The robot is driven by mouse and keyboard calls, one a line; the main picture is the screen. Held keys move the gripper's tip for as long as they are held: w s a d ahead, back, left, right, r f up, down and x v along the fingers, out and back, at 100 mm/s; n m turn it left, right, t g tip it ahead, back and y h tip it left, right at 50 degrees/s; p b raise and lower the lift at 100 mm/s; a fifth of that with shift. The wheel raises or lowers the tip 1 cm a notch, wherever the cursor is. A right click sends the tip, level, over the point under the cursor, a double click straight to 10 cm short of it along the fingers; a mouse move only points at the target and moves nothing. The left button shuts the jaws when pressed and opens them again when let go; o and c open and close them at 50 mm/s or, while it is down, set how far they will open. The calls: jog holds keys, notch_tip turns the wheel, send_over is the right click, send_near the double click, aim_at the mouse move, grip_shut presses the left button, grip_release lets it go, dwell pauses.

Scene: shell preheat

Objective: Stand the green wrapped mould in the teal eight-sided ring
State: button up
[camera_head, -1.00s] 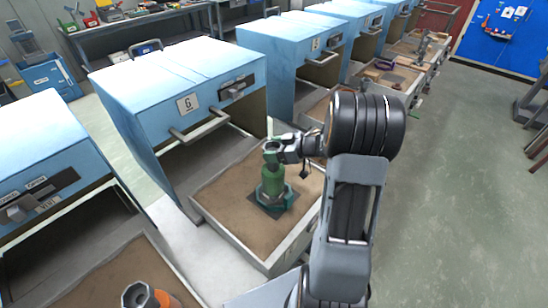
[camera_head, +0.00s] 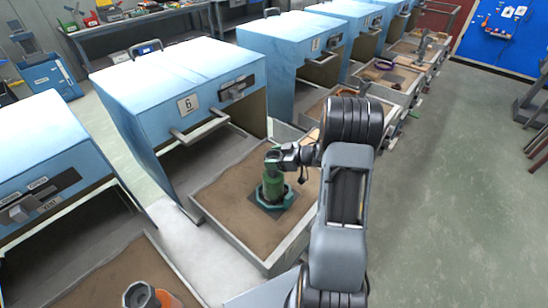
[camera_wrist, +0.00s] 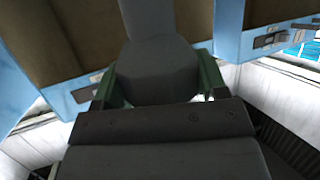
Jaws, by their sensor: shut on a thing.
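The green wrapped mould (camera_head: 272,187) stands upright within the teal eight-sided ring (camera_head: 289,199) in the head view. The ring lies on a dark square patch in the sandy drawer in front of oven 6. My gripper (camera_head: 274,158) is shut on the top of the mould, reaching in from the right. Whether the mould's base rests on the bottom inside the ring is hidden by the ring's wall.
The sand drawer (camera_head: 228,238) has raised metal walls around the ring. The blue oven 6 (camera_head: 180,85) stands behind it. Another drawer at the lower left holds an orange mould (camera_head: 150,297). More blue ovens and open drawers line up to the back right. The floor at right is clear.

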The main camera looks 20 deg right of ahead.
jog(key=shift+f, duration=0.1)
jog(key=shift+f, duration=0.15)
jog(key=o, duration=1.6)
jog(key=shift+f, duration=0.1)
